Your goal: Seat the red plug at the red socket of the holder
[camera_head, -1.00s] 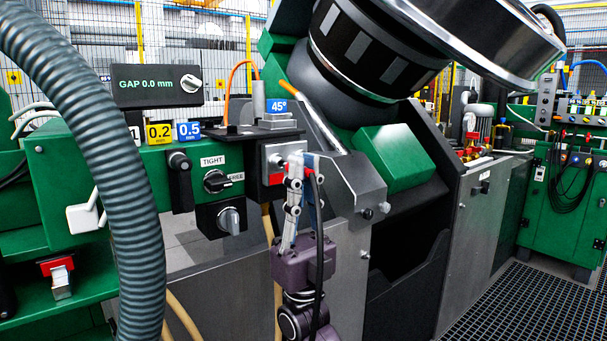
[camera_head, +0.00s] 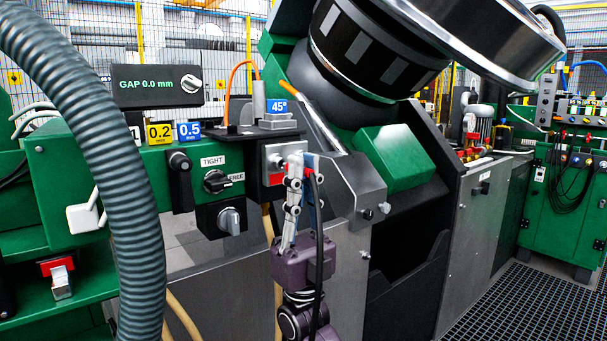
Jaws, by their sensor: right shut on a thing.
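My right gripper (camera_head: 300,165) is raised at the centre, in front of a small grey and red box (camera_head: 274,160) under a dark shelf. It is shut, with the red plug mostly hidden behind its fingers. A black cable (camera_head: 320,215) hangs down from between the fingers. The box has a grey face with red below it, and my fingers cover its right part. I cannot make out the socket opening, or whether the plug touches it. My left gripper is not in view.
A thick grey hose (camera_head: 105,150) crosses the left side. A green panel with TIGHT/FREE knobs (camera_head: 217,182) stands left of my gripper. A metal bracket (camera_head: 358,190) with a bolt is close on the right. A red and silver part (camera_head: 58,275) sits on the lower left green ledge.

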